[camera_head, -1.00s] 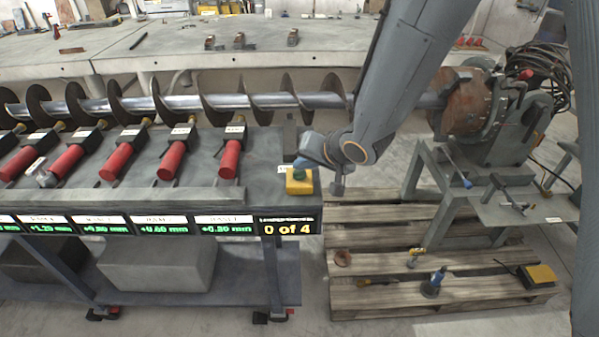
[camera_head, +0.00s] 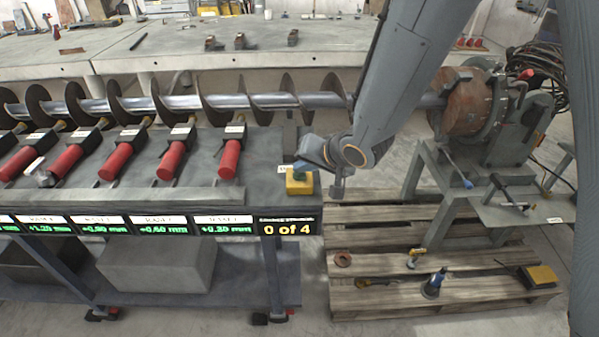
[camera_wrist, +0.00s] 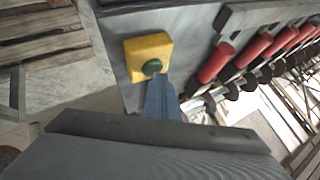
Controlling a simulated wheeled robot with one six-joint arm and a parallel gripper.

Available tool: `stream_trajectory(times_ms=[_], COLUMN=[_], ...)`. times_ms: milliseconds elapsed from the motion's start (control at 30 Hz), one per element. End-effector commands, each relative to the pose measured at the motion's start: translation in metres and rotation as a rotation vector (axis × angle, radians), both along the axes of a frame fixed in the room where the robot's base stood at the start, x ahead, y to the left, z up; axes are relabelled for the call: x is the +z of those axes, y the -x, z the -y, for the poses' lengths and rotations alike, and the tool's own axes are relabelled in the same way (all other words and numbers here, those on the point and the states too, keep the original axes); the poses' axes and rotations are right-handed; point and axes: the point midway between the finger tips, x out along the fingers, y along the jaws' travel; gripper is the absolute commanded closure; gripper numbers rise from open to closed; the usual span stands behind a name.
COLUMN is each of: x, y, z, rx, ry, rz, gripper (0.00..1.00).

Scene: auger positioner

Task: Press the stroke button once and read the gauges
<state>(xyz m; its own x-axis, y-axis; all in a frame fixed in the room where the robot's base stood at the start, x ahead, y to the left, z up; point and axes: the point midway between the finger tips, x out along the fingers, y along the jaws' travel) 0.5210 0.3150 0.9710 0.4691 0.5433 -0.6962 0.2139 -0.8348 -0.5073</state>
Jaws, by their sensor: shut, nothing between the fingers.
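The stroke button is a yellow box (camera_head: 299,184) with a green cap, at the right end of the grey bench top. The green cap (camera_wrist: 152,68) shows in the wrist view, with my gripper's (camera_wrist: 158,80) shut, empty blue fingers at its near edge. In the head view my gripper (camera_head: 300,166) is just above the box and partly hides the cap. I cannot tell whether the fingertips touch it. The gauge displays (camera_head: 160,230) along the bench front show green readings, among them +1.25, +0.60 and what looks like +0.30 mm. The end display (camera_head: 287,228) reads 0 of 4.
Red cylinders (camera_head: 229,158) lie in a row on the bench, left of the button. A long auger (camera_head: 215,101) runs behind them to a positioner (camera_head: 470,105) at the right. A wooden pallet (camera_head: 400,300) on the floor holds several tools.

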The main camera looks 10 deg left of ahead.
Motion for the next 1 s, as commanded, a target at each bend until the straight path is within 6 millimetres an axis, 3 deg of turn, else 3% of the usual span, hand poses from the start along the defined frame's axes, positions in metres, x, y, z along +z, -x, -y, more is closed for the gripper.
stream_trajectory(times_ms=[633, 1000], x=[0.018, 0.018], y=[0.001, 0.0], z=[0.001, 0.0], rx=[-0.001, -0.001], ry=[0.001, 0.0], rz=[-0.001, -0.001], gripper=[1.0, 1.0])
